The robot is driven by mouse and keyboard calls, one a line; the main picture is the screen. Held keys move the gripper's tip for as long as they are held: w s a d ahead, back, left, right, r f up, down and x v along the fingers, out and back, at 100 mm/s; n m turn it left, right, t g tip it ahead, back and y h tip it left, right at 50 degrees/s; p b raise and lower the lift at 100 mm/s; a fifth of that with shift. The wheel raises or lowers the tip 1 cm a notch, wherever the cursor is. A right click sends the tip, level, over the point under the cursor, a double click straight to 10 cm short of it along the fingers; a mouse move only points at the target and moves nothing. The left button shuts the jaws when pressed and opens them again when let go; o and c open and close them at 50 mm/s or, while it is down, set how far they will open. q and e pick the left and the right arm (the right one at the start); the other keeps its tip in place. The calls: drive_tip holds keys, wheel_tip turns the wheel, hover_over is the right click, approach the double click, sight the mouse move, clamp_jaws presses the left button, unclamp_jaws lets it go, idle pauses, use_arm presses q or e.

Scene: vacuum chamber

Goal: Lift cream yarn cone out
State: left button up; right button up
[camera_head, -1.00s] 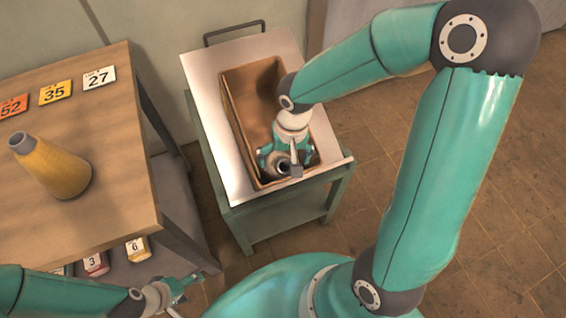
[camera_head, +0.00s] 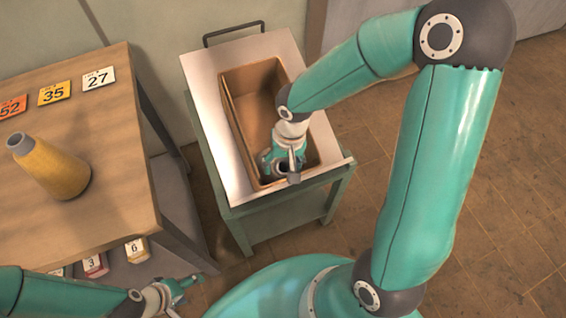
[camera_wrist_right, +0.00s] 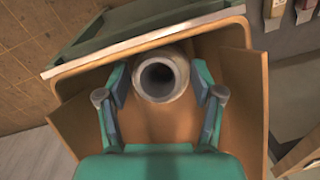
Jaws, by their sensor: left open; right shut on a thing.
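The cream yarn cone (camera_wrist_right: 163,82) is in the brown open box, with its grey hollow tip facing the right wrist camera. My right gripper (camera_wrist_right: 160,88) reaches down into the near end of the box, with one finger on each side of the cone, shut on it. In the head view my right gripper (camera_head: 283,163) hides most of the cone, and its lower part is hidden in both views. My left gripper (camera_head: 180,291) is open and empty at the bottom left, away from the box.
The brown box (camera_head: 229,112) sits on a white-topped green cart (camera_head: 204,90) with a dark handle. A wooden table (camera_head: 120,150) at left holds a yellow yarn cone (camera_head: 55,170) and number cards (camera_head: 55,93). Small numbered boxes (camera_head: 136,249) stand below.

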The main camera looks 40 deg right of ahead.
drive_tip(key=shift+c, duration=1.1)
drive_tip(key=shift+s+r, duration=0.15)
drive_tip(key=shift+r, duration=0.25)
drive_tip(key=s+a+r+p, duration=0.1)
drive_tip(key=s+r+p, duration=0.3)
drive_tip(key=r, duration=0.2)
drive_tip(key=shift+s+r, duration=0.2)
drive_tip(key=shift+r, duration=0.1)
drive_tip(key=shift+s+a+r+p, duration=0.25)
drive_tip(key=shift+s+r+p, duration=0.75)
drive_tip(key=shift+r, duration=0.6)
drive_tip(key=shift+s+a+r+p, duration=0.3)
drive_tip(key=shift+s+r+p, duration=0.75)
drive_tip(key=shift+r, duration=0.55)
drive_tip(key=shift+s+a+r+p, duration=0.25)
drive_tip(key=shift+s+r+p, duration=0.75)
drive_tip(key=shift+r, duration=0.6)
drive_tip(key=shift+w, duration=0.25)
